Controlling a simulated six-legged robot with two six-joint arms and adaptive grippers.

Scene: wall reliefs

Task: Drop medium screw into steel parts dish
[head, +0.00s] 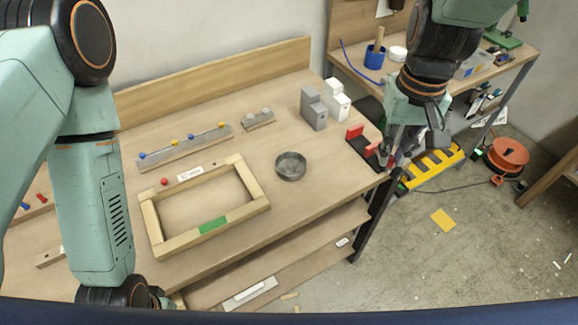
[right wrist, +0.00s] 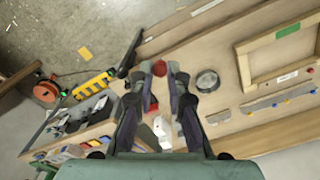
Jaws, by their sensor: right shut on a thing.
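The steel parts dish (head: 290,166) is a round grey dish on the table, right of the wooden frame; it also shows in the right wrist view (right wrist: 207,80). No screw can be made out in it. My right gripper (head: 393,160) is over the table's right edge, to the right of the dish and apart from it. In the right wrist view its fingers (right wrist: 168,70) are close together, with a red piece (right wrist: 159,68) at their tips, taken as the medium screw's head; its shank is hidden. My left arm hangs at the left, its gripper out of sight.
A wooden frame (head: 208,221) lies left of the dish. Behind stand a screw rack (head: 185,149) with blue and yellow heads and grey and white blocks (head: 314,108). A red-jawed fixture (head: 355,131) is by my right gripper. Bare tabletop surrounds the dish.

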